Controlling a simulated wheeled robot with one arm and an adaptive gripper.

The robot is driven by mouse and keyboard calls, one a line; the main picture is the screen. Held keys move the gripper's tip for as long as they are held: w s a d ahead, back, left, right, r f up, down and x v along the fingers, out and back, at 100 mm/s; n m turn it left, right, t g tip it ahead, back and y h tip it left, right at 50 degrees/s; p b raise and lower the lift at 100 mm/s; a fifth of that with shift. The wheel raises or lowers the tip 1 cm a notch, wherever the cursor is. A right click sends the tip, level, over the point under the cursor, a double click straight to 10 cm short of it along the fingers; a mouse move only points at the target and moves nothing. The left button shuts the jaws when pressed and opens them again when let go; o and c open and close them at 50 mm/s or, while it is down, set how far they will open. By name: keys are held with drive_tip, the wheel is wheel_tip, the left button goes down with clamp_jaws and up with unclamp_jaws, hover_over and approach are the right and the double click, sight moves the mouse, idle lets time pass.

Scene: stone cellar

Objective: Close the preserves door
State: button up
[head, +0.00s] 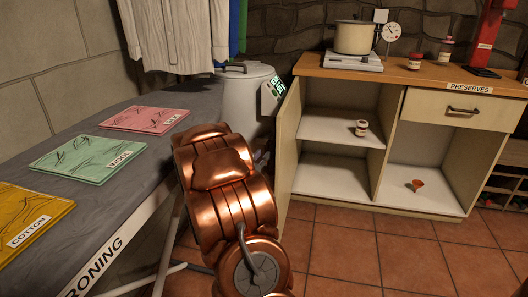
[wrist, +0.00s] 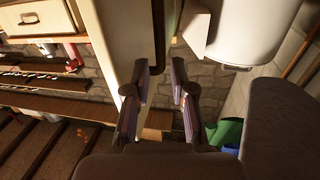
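The preserves cabinet (head: 420,205) stands at the right in the head view, with a PRESERVES label (head: 470,87) on its top edge. Its cream door (head: 288,150) stands swung open at the left, leaving the shelves exposed. In the wrist view the door (wrist: 118,40) shows as a tall cream panel with a dark upright bar handle (wrist: 158,35). My gripper (wrist: 162,72) is open, its fingers on either side of the handle's lower end; I cannot tell whether they touch it. My copper arm hides the gripper in the head view.
A white bin (head: 245,95) stands left of the door and shows close by in the wrist view (wrist: 255,30). The ironing board (head: 95,190) with folded cloths runs along the left. A small jar (head: 361,128) and an orange cup (head: 415,184) sit inside the cabinet.

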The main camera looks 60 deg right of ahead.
sight(268, 150)
drive_tip(key=shift+w+d+b, duration=0.2)
drive_tip(key=shift+d, duration=0.8)
drive_tip(key=shift+w+d+b, duration=0.15)
drive_tip(key=shift+d+b, duration=0.1)
drive_tip(key=shift+d, duration=0.8)
drive_tip(key=shift+w+d+b, duration=0.2)
drive_tip(key=shift+d, duration=0.8)
drive_tip(key=shift+c, duration=0.4)
clamp_jaws()
